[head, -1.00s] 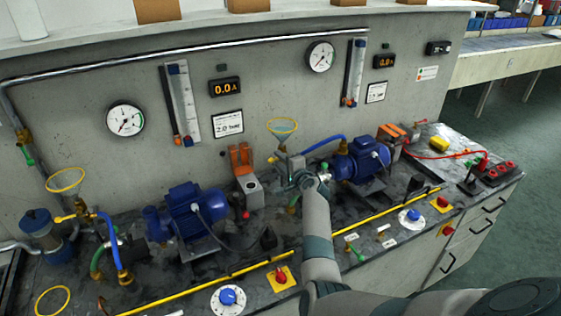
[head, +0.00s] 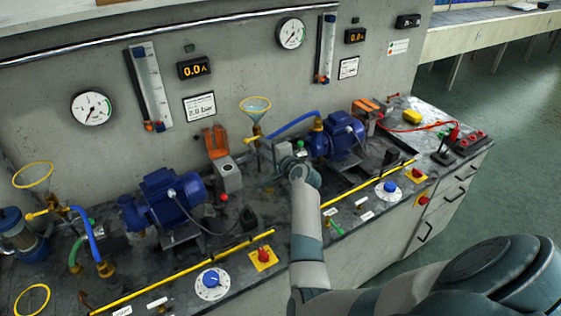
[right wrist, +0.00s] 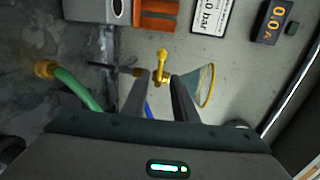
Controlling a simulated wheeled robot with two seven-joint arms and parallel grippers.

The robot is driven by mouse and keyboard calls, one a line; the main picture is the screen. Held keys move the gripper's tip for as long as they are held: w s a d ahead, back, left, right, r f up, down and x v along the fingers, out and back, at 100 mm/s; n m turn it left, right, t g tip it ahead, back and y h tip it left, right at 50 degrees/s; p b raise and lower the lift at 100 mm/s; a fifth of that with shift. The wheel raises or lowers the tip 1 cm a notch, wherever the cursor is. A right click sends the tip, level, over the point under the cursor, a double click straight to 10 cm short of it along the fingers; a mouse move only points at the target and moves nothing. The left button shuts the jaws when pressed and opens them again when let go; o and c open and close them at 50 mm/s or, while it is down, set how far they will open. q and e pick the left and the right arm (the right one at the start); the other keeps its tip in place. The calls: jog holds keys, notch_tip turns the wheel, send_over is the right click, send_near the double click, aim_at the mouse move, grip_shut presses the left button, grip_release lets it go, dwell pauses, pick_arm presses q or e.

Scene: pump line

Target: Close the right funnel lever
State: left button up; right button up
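The right funnel (head: 256,104) has a yellow rim and stands at the wall behind the bench. Its yellow lever (head: 252,139) shows below the cone, pointing sideways. In the right wrist view the yellow lever (right wrist: 162,56) is just beyond my fingertips, near the gap between them, and the funnel cone (right wrist: 207,85) is to its right. My right gripper (head: 277,167) is below and to the right of the funnel in the head view. In the wrist view the gripper (right wrist: 162,78) has its fingers apart, with nothing seen held. Contact with the lever cannot be told. My left gripper is out of view.
A blue hose (head: 292,125) runs from beside the funnel to the right pump (head: 340,138). A grey box with an orange flap (head: 217,142) stands left of the funnel. The left pump (head: 171,200) is on the bench. A green hose (right wrist: 78,88) shows left in the wrist view.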

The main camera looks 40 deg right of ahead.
jog(key=b+v, duration=0.1)
jog(key=v, duration=0.9)
jog(key=shift+s+b, duration=0.3)
jog(key=shift+b, duration=0.1)
